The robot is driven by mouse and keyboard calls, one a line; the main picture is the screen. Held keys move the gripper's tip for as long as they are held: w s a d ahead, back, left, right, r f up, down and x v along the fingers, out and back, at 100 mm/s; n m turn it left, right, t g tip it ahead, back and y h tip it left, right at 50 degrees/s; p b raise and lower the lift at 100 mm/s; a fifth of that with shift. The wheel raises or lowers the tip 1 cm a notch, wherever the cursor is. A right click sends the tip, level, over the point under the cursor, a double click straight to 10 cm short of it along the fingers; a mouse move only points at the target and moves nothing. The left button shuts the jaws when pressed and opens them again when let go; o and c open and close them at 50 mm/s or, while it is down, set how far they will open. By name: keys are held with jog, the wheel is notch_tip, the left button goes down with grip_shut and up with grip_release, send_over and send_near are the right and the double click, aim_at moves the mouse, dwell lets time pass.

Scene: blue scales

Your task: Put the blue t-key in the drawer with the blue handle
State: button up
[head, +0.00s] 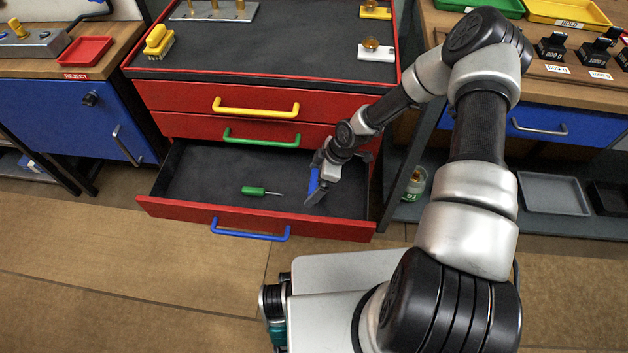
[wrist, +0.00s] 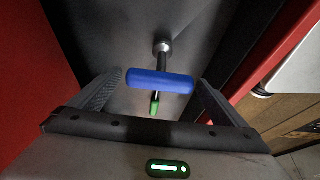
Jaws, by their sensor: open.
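The drawer with the blue handle (head: 250,234) is pulled open, its dark floor (head: 215,170) showing. The blue t-key (head: 313,181) is at the right part of this drawer, partly hidden by my gripper (head: 314,192). In the wrist view the blue t-key (wrist: 160,81) shows its blue crossbar between my open fingers (wrist: 160,88), with the dark shaft pointing away to a metal end. Whether the key rests on the drawer floor is hard to tell.
A green-handled screwdriver (head: 254,191) lies in the same drawer, left of my gripper. The drawers with the green handle (head: 262,138) and yellow handle (head: 255,107) above are shut. The drawer's right wall is close to my gripper; its left part is clear.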

jog(key=p+v, duration=0.2)
jog(key=v, duration=1)
jog(key=shift+p, duration=0.35)
jog(key=shift+a+r, duration=0.1)
jog(key=shift+r, duration=0.05)
dwell(0.5)
